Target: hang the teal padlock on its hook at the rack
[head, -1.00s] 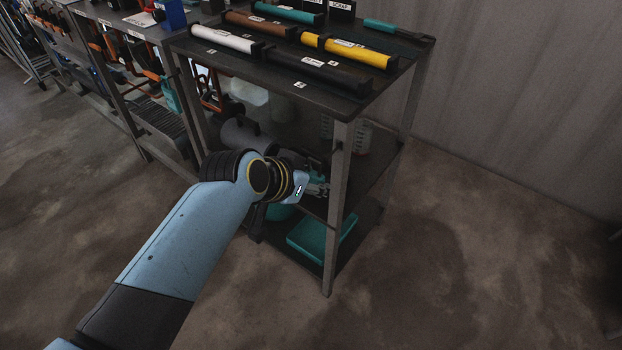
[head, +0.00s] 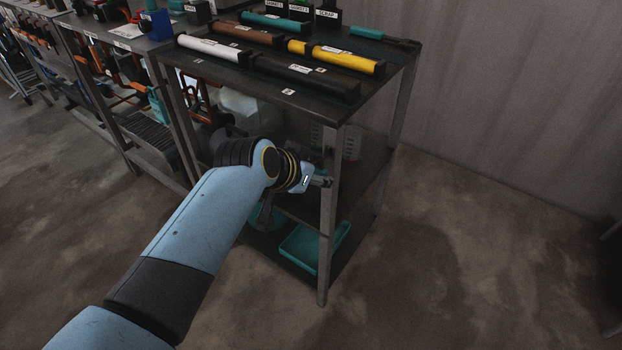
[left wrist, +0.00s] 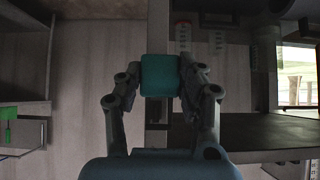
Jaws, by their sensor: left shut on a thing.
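The teal padlock (left wrist: 160,75) shows in the left wrist view as a teal block between the two fingers of my left gripper (left wrist: 160,82), which is shut on it. In the head view my left gripper (head: 322,181) is beside the near front leg of the dark shelf stand, below its top. The padlock cannot be made out there. I cannot pick out the padlock's hook or a rack in either view. My right gripper is not in view.
The dark shelf stand (head: 310,97) has white, brown, teal, black and yellow tubes on top. A teal tray (head: 300,248) lies on its low shelf. More laden shelving (head: 90,35) runs off to the left.

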